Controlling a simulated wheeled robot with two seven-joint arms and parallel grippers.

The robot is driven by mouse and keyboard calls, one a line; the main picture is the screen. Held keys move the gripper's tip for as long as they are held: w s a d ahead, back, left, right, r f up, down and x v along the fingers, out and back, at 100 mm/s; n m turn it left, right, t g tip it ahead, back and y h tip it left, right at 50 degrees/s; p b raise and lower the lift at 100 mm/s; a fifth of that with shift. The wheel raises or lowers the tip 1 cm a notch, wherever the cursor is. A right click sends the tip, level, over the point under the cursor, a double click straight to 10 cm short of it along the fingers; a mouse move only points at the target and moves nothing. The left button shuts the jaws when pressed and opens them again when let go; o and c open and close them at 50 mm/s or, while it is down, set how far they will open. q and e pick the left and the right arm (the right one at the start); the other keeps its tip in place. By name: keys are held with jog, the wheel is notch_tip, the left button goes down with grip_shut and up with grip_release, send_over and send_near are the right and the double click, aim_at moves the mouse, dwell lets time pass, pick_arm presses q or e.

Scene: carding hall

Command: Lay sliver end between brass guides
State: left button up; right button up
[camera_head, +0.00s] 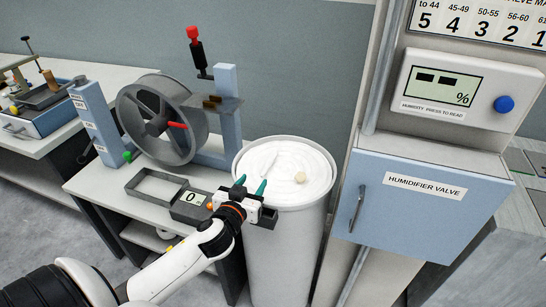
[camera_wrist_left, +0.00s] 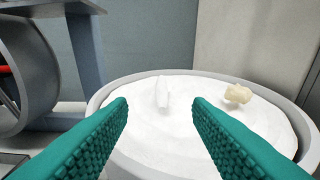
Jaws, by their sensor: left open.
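A tall white can (camera_head: 285,240) holds white coiled sliver (camera_head: 275,190). A short white strip, which looks like the sliver end (camera_head: 269,166), stands up from the coil; it also shows in the left wrist view (camera_wrist_left: 163,92). My left gripper (camera_head: 251,184) is open and empty at the can's near left rim. In the wrist view its teal fingers (camera_wrist_left: 160,104) point toward the sliver end, which shows between the tips but farther off. Small brass pieces, apparently the guides (camera_head: 212,101), sit on a grey bracket beside the drum. My right gripper is not in view.
A cream lump (camera_head: 300,178) lies on the sliver, right of its end. The humidifier valve cabinet (camera_head: 420,205) is close on the right.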

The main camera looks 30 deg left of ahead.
aim_at(267, 165)
pick_arm(q)
jog(key=x, duration=0.3)
jog(key=p+x, duration=0.1)
jog(key=shift+w+a+r, duration=0.1)
jog(key=shift+w+r, duration=0.1)
jog(key=shift+w, duration=0.2)
jog(key=shift+w+a+f, duration=0.1)
jog(key=shift+w+f, duration=0.05)
jog(key=shift+w, duration=0.2)
jog(key=shift+f+p+x, duration=0.15)
jog(key=shift+p+x, duration=0.1)
jog(key=shift+x, duration=1.15)
jog(key=shift+f+p+x, duration=0.15)
jog(key=shift+p+x, duration=0.05)
jog(key=shift+x, duration=1.2)
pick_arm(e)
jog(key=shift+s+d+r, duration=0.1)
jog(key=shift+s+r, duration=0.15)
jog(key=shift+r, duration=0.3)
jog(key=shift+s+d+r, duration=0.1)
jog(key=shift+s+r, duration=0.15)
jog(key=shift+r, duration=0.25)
pick_arm(q)
jog(key=shift+s, duration=0.1)
jog(key=shift+c, duration=0.4)
grip_shut()
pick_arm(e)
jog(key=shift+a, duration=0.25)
